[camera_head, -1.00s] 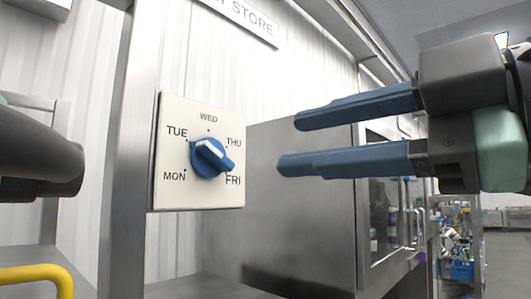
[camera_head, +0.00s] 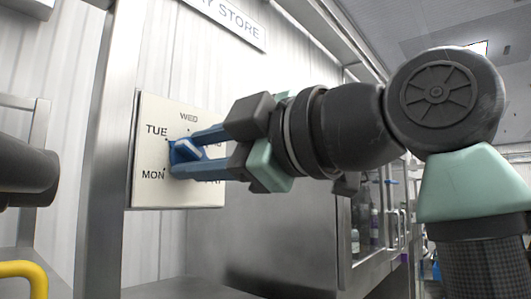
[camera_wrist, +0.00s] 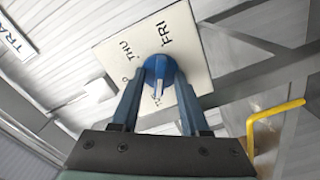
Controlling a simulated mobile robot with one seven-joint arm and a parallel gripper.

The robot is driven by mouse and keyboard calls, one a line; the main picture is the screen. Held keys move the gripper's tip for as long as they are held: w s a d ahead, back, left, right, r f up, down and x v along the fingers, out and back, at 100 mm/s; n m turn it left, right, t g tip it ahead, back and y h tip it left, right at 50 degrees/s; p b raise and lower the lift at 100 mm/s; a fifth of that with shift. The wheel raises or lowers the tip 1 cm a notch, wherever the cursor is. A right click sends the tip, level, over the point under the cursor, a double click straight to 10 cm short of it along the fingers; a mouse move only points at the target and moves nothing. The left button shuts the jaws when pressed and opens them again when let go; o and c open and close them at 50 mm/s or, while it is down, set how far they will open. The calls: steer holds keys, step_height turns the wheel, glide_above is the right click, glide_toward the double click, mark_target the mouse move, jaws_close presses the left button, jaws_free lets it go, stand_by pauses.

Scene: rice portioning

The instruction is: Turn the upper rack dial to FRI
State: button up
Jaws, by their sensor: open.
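The upper rack dial is a blue knob (camera_head: 186,150) with a white pointer stripe, on a cream plate (camera_head: 150,196) marked MON, TUE, WED, THU and FRI. In the wrist view the knob (camera_wrist: 160,68) sits between my finger ends, and its white stripe points toward TUE. FRI (camera_wrist: 171,36) is readable there. My gripper (camera_head: 181,158) is open, its two blue fingers either side of the knob; it also shows in the wrist view (camera_wrist: 159,82). I cannot tell whether the fingers touch the knob. In the head view my fingers cover THU and part of FRI.
The plate is beside a metal upright (camera_head: 97,180) of the rack. A yellow handle (camera_head: 28,270) is at the lower left; it also shows in the wrist view (camera_wrist: 272,111). A sign (camera_head: 232,18) hangs above. A steel cabinet (camera_head: 265,225) stands to the right.

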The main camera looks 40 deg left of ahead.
jaws_close()
